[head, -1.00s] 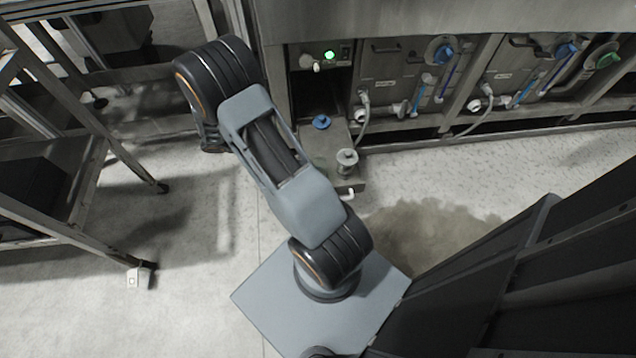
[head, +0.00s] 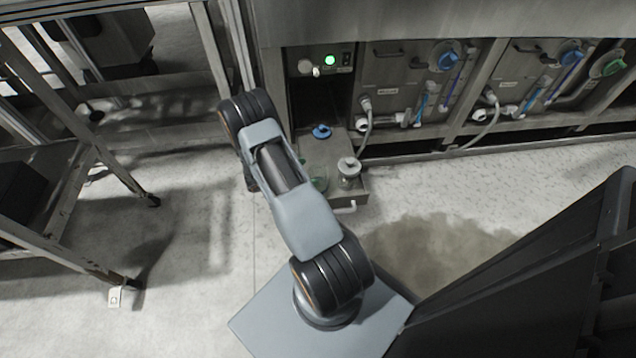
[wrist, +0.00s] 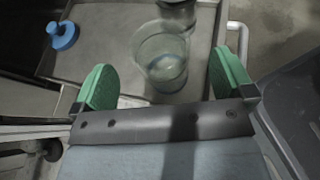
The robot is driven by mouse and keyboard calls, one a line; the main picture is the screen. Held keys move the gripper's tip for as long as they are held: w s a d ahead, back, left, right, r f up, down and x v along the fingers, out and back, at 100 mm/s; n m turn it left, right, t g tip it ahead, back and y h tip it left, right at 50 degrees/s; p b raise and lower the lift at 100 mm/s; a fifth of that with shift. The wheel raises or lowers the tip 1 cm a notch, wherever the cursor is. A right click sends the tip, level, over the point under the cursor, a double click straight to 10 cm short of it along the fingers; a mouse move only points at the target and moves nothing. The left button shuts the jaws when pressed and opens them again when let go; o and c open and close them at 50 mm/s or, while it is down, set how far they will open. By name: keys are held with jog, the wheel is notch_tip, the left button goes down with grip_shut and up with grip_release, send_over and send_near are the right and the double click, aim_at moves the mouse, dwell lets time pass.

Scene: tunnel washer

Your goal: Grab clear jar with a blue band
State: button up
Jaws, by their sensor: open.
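A clear jar (wrist: 160,62), slightly green-blue, stands in the drawer-like metal tray (wrist: 110,50) in the wrist view. A faint bluish band seems to show near its base. In the head view the jar (head: 319,178) is partly hidden behind my arm. My gripper (wrist: 165,77) is open, with a green pad on each side of the jar in the picture. Neither pad appears to touch it; I cannot tell how deep the jar sits between them.
A grey metal-lidded container (head: 348,171) stands close beside the jar. A blue-knobbed item (head: 321,131) lies farther back in the tray. A metal handle (head: 345,208) sticks out at the tray's front.

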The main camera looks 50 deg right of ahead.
aim_at(326, 170)
jog(key=b+x, duration=0.2)
jog(key=x, duration=0.2)
jog(key=shift+d+f, duration=0.15)
jog(key=shift+f, duration=0.05)
jog(key=shift+s+d+f, duration=0.1)
jog(key=shift+s+d, duration=0.1)
jog(key=shift+d, duration=0.3)
jog(key=c, duration=1.2)
jog(key=shift+c, duration=0.5)
